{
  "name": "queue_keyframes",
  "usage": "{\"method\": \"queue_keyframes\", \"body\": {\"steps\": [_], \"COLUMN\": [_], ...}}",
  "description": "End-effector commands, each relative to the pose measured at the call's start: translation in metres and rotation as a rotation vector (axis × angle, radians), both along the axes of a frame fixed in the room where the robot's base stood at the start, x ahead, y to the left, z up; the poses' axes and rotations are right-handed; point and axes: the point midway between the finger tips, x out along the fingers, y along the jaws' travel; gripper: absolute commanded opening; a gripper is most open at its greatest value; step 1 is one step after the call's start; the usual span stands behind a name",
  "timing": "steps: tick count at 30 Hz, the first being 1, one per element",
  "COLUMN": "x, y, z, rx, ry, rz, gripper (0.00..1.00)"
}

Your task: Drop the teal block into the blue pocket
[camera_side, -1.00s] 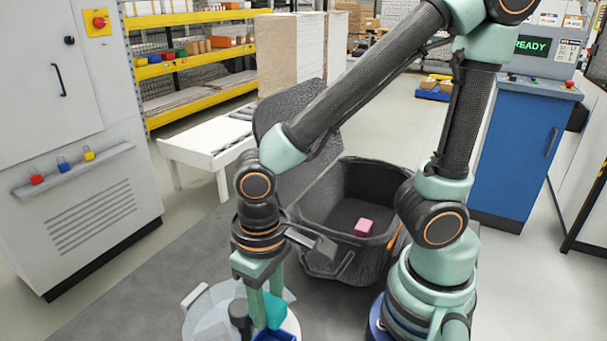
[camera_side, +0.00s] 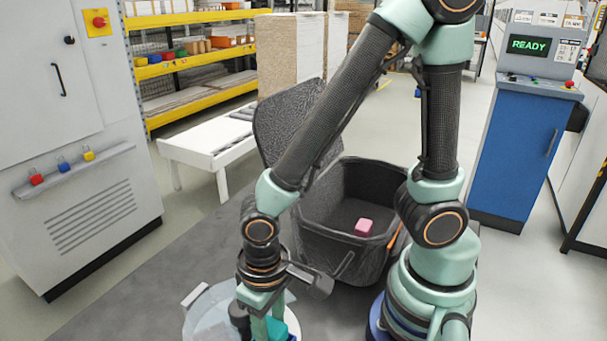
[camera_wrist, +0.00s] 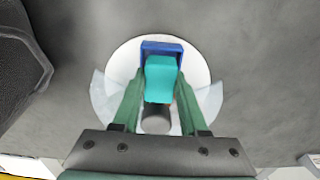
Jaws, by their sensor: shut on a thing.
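The teal block (camera_wrist: 160,80) is between the green fingers of my gripper (camera_wrist: 160,88) in the wrist view, and the gripper is shut on it. In the side view the block (camera_side: 293,326) shows at the bottom edge, beside my gripper (camera_side: 262,328), whose fingertips run out of frame. The blue pocket (camera_wrist: 161,46) sits on a round white plate (camera_wrist: 128,62) and frames the block's far end in the wrist view. The block covers much of the pocket's opening. I cannot tell whether the block is above it or partly inside. The pocket does not show clearly in the side view.
A grey cylinder (camera_wrist: 156,120) stands on the plate, close to the fingers. A clear sheet (camera_wrist: 102,95) sticks out beside the plate. A large black open bin (camera_side: 340,250) with a pink block (camera_side: 363,227) inside stands behind.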

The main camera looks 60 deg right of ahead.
Motion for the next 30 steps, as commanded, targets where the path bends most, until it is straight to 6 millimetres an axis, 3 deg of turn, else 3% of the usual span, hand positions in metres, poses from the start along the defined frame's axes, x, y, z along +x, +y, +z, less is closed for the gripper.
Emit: {"method": "queue_keyframes", "body": {"steps": [23, 24, 26, 30], "x": [-0.001, -0.001, -0.001, -0.001], "y": [0.0002, 0.0002, 0.0002, 0.0002], "z": [0.0001, 0.0001, 0.0001, 0.0], "rx": [0.0, 0.0, 0.0, 0.0], "ry": [0.0, 0.0, 0.0, 0.0], "rz": [0.0, 0.0, 0.0, 0.0], "gripper": [0.0, 0.54, 0.77, 0.78]}}
